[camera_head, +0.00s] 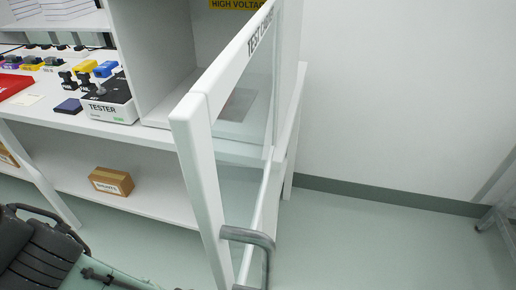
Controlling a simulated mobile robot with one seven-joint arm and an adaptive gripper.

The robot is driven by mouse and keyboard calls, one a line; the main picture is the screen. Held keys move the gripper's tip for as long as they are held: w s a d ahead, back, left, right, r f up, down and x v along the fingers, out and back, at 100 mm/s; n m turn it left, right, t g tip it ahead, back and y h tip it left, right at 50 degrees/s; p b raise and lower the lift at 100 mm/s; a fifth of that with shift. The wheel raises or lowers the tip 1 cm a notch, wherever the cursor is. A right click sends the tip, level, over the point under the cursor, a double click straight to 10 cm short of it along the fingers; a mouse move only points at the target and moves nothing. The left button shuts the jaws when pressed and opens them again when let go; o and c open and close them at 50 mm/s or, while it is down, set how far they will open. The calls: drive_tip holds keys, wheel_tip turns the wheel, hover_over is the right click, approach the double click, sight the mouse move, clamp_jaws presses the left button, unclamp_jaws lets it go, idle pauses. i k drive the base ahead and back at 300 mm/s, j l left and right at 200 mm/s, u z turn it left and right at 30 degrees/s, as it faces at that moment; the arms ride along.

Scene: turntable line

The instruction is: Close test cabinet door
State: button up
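The test cabinet door (205,170) is a white frame with a clear glass pane, and it stands open, swung out toward me from the cabinet's right side. Black lettering beginning "TEST" runs along its top rail. A grey metal bar handle (250,236) sits low on its near edge, cut off by the bottom of the view. The test cabinet (155,45) is an open white box on the bench, with a yellow "HIGH VOLTAGE" label (236,4) inside.
Left of the cabinet, the white bench (60,118) holds a tester (107,100), small coloured parts and a red tray (14,84). A cardboard box (111,181) lies on the lower shelf. Dark machinery, possibly mine, fills the lower left.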

sight(191, 121)
drive_tip(key=k+l+z, duration=0.1)
drive_tip(key=k+l, duration=0.25)
drive_tip(key=l, duration=0.3)
drive_tip(key=k+l+z, duration=0.15)
drive_tip(key=l, duration=0.2)
drive_tip(key=k+l+z, duration=0.1)
drive_tip(key=l, duration=0.25)
drive_tip(key=k+j, duration=0.05)
drive_tip(key=k, duration=0.05)
